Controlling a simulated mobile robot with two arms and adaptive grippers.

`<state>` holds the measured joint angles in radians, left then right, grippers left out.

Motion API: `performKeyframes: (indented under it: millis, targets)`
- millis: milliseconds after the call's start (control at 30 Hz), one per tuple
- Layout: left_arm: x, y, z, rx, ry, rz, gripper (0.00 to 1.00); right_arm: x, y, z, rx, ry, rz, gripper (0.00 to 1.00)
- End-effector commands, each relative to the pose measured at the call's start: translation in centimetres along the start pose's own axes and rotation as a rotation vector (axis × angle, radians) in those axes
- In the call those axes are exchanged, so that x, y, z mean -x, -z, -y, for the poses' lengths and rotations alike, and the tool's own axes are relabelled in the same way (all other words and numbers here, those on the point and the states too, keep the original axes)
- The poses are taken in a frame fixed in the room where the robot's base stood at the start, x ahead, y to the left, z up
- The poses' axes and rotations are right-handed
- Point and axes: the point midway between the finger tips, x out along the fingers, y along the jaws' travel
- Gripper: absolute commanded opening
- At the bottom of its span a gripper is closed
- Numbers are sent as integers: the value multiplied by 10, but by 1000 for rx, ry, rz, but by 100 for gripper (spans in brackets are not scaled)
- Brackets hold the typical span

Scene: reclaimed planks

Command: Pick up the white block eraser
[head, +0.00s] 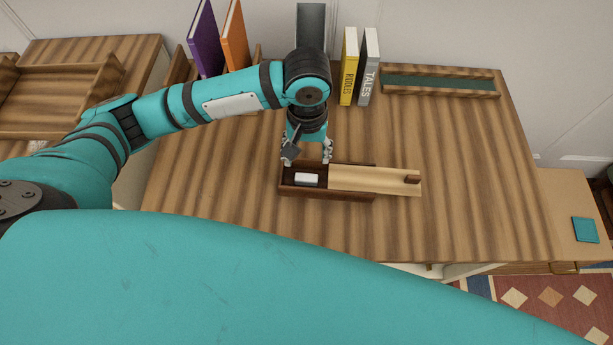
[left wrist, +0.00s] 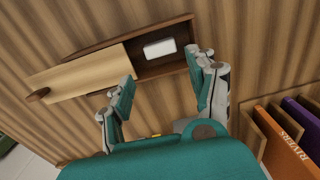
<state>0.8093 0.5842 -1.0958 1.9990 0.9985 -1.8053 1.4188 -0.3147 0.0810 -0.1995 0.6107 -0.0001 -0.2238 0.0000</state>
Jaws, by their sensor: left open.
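The white block eraser (head: 307,179) lies inside the exposed left end of a dark wooden box (head: 330,195) on the desk. The box's pale sliding lid (head: 372,179) is drawn to the right and has a small dark knob. My left gripper (head: 308,163) is open and empty, just above the back edge of the box. In the left wrist view the eraser (left wrist: 159,49) shows clear in the box, beyond my open left fingers (left wrist: 165,95). My right gripper is not in either view.
Purple (head: 204,38) and orange (head: 235,38) books stand at the back left. Yellow (head: 349,66) and grey (head: 369,66) books stand behind the box. A green-lined tray (head: 440,82) sits at the back right. The desk's right side is clear.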

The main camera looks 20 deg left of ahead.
Motion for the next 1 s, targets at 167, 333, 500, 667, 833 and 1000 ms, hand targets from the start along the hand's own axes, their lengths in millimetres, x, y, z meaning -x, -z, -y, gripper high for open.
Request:
performKeyframes:
  millis: [167,333,500,667,833,1000]
  targets:
    - [-33,0,1,1,3,3,59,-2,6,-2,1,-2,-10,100]
    - [-46,0,0,1,1,1,59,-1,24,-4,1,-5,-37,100]
    - [-62,0,2,1,2,1,59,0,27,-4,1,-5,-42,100]
    - [-87,-1,2,0,3,2,59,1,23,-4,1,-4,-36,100]
    - [-98,-1,2,-1,1,0,59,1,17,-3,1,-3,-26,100]
    - [-98,-1,2,-1,1,-1,59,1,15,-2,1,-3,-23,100]
